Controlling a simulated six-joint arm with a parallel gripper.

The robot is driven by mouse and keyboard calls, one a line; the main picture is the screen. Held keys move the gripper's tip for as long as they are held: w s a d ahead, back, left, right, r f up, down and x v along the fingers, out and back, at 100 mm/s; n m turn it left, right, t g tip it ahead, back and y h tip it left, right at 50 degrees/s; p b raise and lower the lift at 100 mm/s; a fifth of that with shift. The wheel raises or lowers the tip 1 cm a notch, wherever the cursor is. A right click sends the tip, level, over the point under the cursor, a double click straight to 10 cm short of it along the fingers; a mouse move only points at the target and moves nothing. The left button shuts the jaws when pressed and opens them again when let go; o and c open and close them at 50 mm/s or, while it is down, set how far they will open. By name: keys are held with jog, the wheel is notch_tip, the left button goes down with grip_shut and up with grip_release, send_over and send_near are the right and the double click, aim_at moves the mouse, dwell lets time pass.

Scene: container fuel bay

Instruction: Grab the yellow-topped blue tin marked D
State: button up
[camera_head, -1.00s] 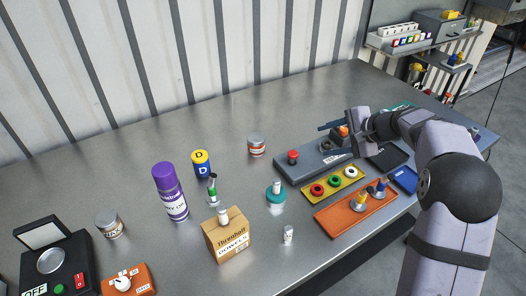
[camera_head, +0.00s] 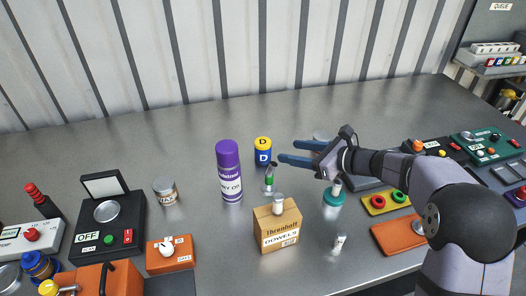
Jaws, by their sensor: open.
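The blue tin with a yellow top marked D (camera_head: 263,156) stands upright on the metal table, behind the small green-banded item and right of the purple can. My gripper (camera_head: 281,152) reaches in from the right with its two blue-grey fingers apart. The fingertips point left toward the tin and end close to its right side. Nothing is held between them. I cannot tell whether a fingertip touches the tin.
A purple spray can (camera_head: 229,172) stands left of the tin. A small green-banded item (camera_head: 269,181) stands just in front of it, and a cardboard dowel box (camera_head: 277,227) stands nearer. A teal round item (camera_head: 333,196) sits below my gripper. The table behind the tin is clear.

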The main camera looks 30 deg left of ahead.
aim_at(269, 147)
jog(key=p+x, duration=0.1)
jog(key=x, duration=0.4)
jog(key=shift+a+f, duration=0.15)
jog(key=shift+a, duration=0.15)
jog(key=shift+w+a+f+p, duration=0.1)
jog(key=shift+a+p, duration=0.55)
jog(key=shift+p, duration=0.1)
jog(key=shift+p+x, duration=0.7)
jog(key=shift+x, duration=1.25)
jog(key=shift+f, duration=0.1)
jog(key=shift+c, duration=0.4)
jog(key=c, duration=0.9)
